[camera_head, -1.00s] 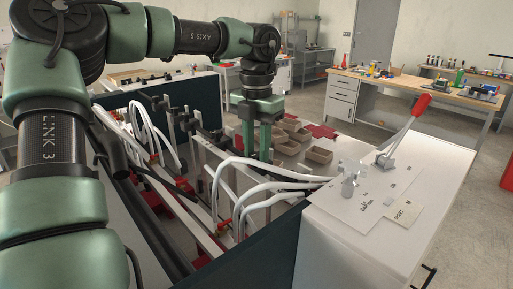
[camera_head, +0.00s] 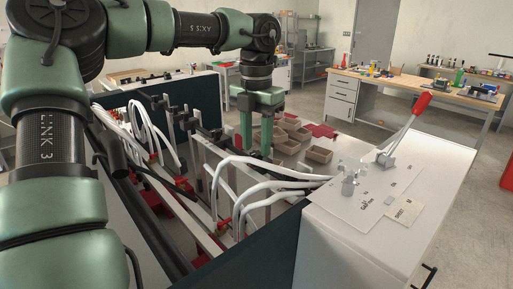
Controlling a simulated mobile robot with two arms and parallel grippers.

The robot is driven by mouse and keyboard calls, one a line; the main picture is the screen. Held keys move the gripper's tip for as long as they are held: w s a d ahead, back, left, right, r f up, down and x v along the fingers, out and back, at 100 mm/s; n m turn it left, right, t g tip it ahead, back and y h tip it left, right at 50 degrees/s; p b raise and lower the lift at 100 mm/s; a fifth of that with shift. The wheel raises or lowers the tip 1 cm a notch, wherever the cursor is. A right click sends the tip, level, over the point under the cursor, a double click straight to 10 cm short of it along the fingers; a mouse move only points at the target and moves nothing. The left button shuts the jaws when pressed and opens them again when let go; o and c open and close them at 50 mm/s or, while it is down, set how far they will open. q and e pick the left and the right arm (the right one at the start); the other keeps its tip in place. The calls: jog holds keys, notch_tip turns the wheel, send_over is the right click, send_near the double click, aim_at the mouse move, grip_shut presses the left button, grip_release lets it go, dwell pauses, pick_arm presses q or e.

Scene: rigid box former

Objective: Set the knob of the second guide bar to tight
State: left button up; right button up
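My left gripper (camera_head: 257,148) hangs down over the far side of the machine, beyond the white hoses. Its two green fingers stand apart with a gap between them, and I see nothing held there. Upright grey guide bars with black clamps and knobs (camera_head: 184,120) stand in a row to the left of the gripper. I cannot tell which bar is the second one, nor whether its knob is tight or loose. The gripper appears apart from these knobs. My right gripper is not in view.
White hoses (camera_head: 262,170) with red fittings arch over the machine bed. A white cabinet top (camera_head: 330,225) with a red-handled lever (camera_head: 408,125) is at right. Brown bins (camera_head: 319,155) lie behind the gripper. My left arm covers the left side.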

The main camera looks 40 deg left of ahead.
aim_at(257, 152)
pick_arm(q)
jog(key=shift+r+b, duration=0.45)
jog(key=shift+r, duration=2.7)
